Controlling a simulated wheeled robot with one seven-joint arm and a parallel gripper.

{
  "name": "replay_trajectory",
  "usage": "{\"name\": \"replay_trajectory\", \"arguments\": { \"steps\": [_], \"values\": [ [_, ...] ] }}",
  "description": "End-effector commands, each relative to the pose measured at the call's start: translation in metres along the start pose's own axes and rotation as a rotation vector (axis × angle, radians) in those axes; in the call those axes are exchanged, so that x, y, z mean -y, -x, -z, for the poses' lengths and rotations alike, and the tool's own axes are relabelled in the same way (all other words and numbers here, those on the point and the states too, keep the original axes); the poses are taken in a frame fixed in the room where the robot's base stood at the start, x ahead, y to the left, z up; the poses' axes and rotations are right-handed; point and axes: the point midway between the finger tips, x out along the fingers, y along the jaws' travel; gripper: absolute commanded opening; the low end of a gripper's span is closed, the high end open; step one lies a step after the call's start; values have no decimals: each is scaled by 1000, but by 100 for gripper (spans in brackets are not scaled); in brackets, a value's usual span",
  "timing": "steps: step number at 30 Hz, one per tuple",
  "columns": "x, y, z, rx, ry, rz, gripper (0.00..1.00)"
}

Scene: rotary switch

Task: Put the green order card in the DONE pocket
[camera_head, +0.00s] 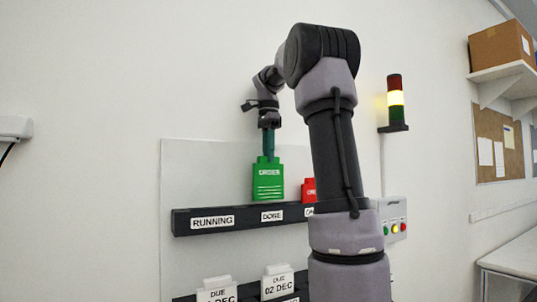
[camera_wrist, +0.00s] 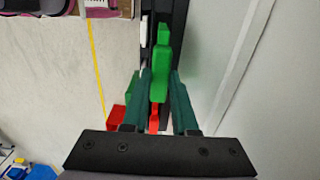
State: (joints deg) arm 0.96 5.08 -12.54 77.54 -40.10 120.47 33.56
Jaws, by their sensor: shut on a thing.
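The green order card (camera_head: 268,182), marked ORDER, is upright above the DONE label (camera_head: 272,216) on the upper black rail (camera_head: 237,223). Its lower edge meets the rail's top edge in the head view; I cannot tell whether it sits inside the pocket. My gripper (camera_head: 268,154) is shut on the card's top tab from above. In the wrist view the green card (camera_wrist: 160,80) shows between the two dark green fingers of my gripper (camera_wrist: 162,105).
A red card (camera_head: 308,188) stands in the pocket to the right, partly behind my arm. The RUNNING pocket (camera_head: 212,221) on the left looks empty. White DUE cards (camera_head: 277,281) stand in a lower rail. A button box (camera_head: 393,218) and lit signal tower (camera_head: 395,98) are at right.

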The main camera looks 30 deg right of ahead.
Motion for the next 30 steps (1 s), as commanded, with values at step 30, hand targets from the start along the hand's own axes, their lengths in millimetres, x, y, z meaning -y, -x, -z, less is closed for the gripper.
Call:
{"name": "replay_trajectory", "arguments": {
  "steps": [30],
  "values": [
    [0, -38, 0, 0, 0, -1, 0]
  ]
}}
